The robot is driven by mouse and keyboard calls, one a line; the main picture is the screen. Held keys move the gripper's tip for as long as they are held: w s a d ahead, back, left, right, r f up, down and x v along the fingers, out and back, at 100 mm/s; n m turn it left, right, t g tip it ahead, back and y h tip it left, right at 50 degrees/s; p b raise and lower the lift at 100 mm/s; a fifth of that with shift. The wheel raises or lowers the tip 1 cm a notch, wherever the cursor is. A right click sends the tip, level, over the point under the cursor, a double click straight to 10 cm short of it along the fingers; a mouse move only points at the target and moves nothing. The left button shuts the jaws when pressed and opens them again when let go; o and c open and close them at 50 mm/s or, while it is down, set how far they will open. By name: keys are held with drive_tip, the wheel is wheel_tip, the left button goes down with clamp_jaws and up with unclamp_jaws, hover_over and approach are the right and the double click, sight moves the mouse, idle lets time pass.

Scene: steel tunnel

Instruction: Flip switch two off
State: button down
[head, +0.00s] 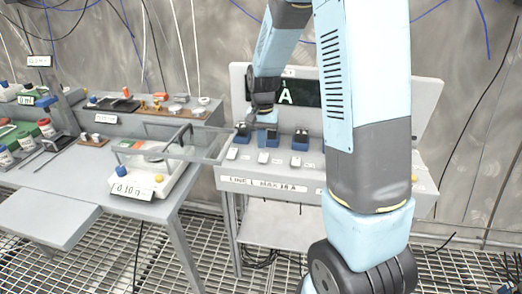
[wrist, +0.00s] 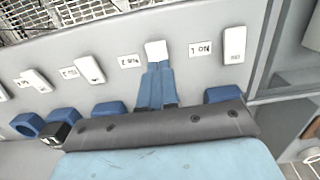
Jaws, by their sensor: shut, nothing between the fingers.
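Switch two is a white rocker on the grey sloped panel. In the wrist view (wrist: 157,49) it lies directly at the tips of my gripper, with the label "No 2" (wrist: 130,61) beside it. In the head view, switch two (head: 263,157) is in the front row, second from the left. My gripper (wrist: 156,70) has its blue fingers shut together, with nothing between them. The tips look very close to the switch's near edge; I cannot tell whether they touch. In the head view my gripper (head: 268,120) hangs over the panel. Which way the rocker is tipped is unclear.
Neighbouring white switches sit on either side, switch one (wrist: 234,44) and switch three (wrist: 90,69). Blue blocks (head: 300,138) stand behind the row. A dark display (head: 288,93) with an "A" is partly hidden by my arm. A bench with a scale (head: 155,172) stands left.

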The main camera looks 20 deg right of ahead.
sight(263, 156)
drive_tip(key=c, duration=1.8)
unclamp_jaws()
drive_tip(key=r, duration=0.9)
drive_tip(key=shift+w+d+r, duration=0.15)
drive_tip(key=shift+w, duration=0.1)
drive_tip(key=shift+o, duration=0.6)
drive_tip(key=shift+r, duration=0.1)
drive_tip(key=o, duration=0.9)
drive_tip(key=w+d+g, duration=0.1)
drive_tip(key=w+d+f+g+y, duration=0.1)
drive_tip(key=w, duration=0.1)
drive_tip(key=w+d+f+g, duration=0.1)
drive_tip(key=w, duration=0.1)
drive_tip(key=shift+w+d+y, duration=0.15)
drive_tip(key=shift+w+y, duration=0.1)
drive_tip(key=shift+y, duration=0.05)
drive_tip(key=shift+g, duration=0.3)
drive_tip(key=x, duration=1.3)
drive_tip(key=shift+s+f, duration=0.15)
drive_tip(key=shift+f, duration=0.2)
drive_tip(key=shift+c, duration=0.3)
